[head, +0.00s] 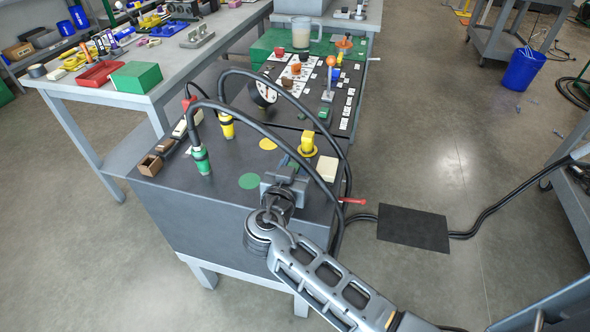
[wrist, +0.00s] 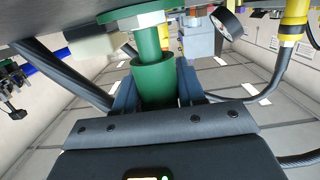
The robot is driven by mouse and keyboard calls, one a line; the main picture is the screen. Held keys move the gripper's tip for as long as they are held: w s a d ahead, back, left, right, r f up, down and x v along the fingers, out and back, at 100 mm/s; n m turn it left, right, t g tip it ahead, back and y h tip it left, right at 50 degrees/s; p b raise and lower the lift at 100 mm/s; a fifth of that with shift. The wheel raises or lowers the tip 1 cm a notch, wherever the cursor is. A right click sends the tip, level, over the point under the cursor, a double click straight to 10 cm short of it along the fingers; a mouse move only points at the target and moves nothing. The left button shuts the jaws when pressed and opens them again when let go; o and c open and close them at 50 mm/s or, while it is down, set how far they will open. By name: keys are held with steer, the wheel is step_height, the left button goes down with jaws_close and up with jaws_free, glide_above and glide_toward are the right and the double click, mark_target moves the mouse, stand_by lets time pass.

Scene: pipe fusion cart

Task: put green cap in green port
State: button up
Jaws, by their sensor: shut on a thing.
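My gripper (wrist: 155,95) is shut on the green cap (wrist: 153,80), a green cylinder held between dark blue fingers in the wrist view. A narrower green stem (wrist: 146,42) shows beyond it, in line with a pale hex collar and a green disc (wrist: 122,13) at the cart surface, apparently the green port. I cannot tell whether the cap and port are joined or only lined up. In the head view my gripper (head: 288,172) is low over the cart's front right part and hides the cap and port.
A yellow fitting (head: 308,145) and a cream block (head: 327,168) stand close to my gripper. A green connector (head: 201,158) and a yellow connector (head: 227,125), both with black cables, stand to the left. Cables loop around my gripper. A flat green disc (head: 249,181) lies on the cart.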

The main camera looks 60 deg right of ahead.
steer(key=shift+f, duration=0.95)
steer(key=shift+f, duration=0.15)
steer(key=o, duration=1)
steer(key=shift+r, duration=0.35)
steer(key=b+v, duration=0.1)
steer(key=v, duration=0.5)
steer(key=b+v, duration=0.1)
steer(key=v, duration=0.5)
steer(key=shift+f, duration=0.25)
